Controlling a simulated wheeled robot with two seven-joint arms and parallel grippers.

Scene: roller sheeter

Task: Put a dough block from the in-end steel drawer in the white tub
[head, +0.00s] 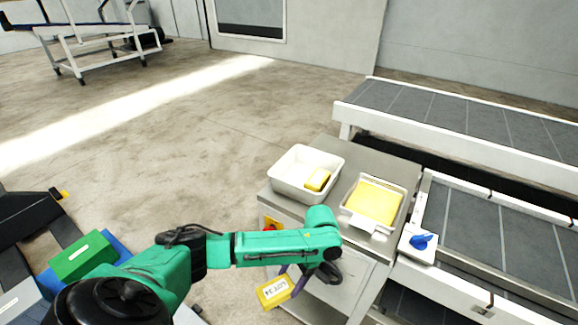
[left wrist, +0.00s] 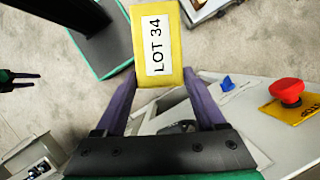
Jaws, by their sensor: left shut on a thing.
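My left gripper (head: 296,283) is shut on a yellow dough block (head: 273,291) with a white "LOT 34" label. The block is in front of the steel stand, below the level of its top. In the left wrist view the block (left wrist: 174,74) sits between the purple fingers. The white tub (head: 284,186) stands on the steel top, with another yellow block (head: 317,180) inside at its right. The steel front (head: 345,287) below is partly hidden by my left arm, and I cannot tell how the drawer stands. A small dark, forked shape at the left wrist view's left edge may be my right gripper.
A tray with a flat yellow slab (head: 374,202) stands right of the tub. A blue knob (head: 424,241) and grey conveyor belts (head: 500,235) lie further right. A red button on yellow (left wrist: 287,92) is on the stand's side. A green box (head: 82,257) is at lower left.

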